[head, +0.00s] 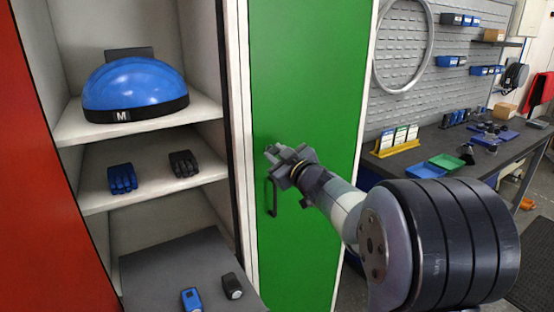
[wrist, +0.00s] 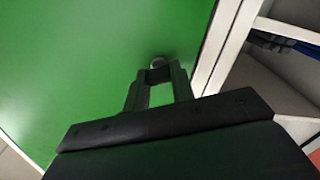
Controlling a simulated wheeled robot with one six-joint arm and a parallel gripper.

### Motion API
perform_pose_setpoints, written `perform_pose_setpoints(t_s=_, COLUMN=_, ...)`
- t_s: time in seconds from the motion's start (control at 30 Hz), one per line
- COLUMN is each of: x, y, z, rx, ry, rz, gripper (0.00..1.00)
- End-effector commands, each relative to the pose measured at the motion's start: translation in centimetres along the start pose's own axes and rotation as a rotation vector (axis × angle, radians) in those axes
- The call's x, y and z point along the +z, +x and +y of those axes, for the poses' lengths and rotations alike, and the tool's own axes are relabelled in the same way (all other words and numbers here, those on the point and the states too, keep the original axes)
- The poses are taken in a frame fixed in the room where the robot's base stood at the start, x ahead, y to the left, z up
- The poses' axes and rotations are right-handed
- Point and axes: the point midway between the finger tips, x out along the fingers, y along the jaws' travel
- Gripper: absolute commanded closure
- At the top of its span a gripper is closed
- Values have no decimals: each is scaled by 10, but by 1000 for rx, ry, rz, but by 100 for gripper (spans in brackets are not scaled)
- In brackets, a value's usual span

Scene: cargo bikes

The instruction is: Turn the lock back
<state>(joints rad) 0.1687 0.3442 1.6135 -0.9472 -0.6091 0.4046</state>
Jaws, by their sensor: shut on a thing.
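The green locker door (head: 308,75) stands closed beside an open compartment in the head view, and it fills the left of the wrist view (wrist: 80,60). A small round grey lock (wrist: 157,62) sits on the door near its edge in the wrist view. My gripper (head: 272,152) reaches the door from the right. Its two fingers (wrist: 158,78) are shut on the lock, with a gap between them further back. The lock is mostly hidden by my gripper in the head view, and I cannot tell which way it is turned.
A dark door handle (head: 271,197) hangs just below my gripper. The open compartment holds a blue helmet (head: 135,85), gloves (head: 122,178) and small devices (head: 192,299). A red door (head: 35,190) stands at the left. A workbench (head: 440,140) is at the right.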

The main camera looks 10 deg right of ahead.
Motion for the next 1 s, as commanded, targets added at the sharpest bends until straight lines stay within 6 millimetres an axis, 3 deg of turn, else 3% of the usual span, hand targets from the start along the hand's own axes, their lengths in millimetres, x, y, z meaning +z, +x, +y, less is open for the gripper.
perform_pose_setpoints(t_s=1.0, x=2, y=0, z=-2, rx=1, ry=-929, rz=1, gripper=99)
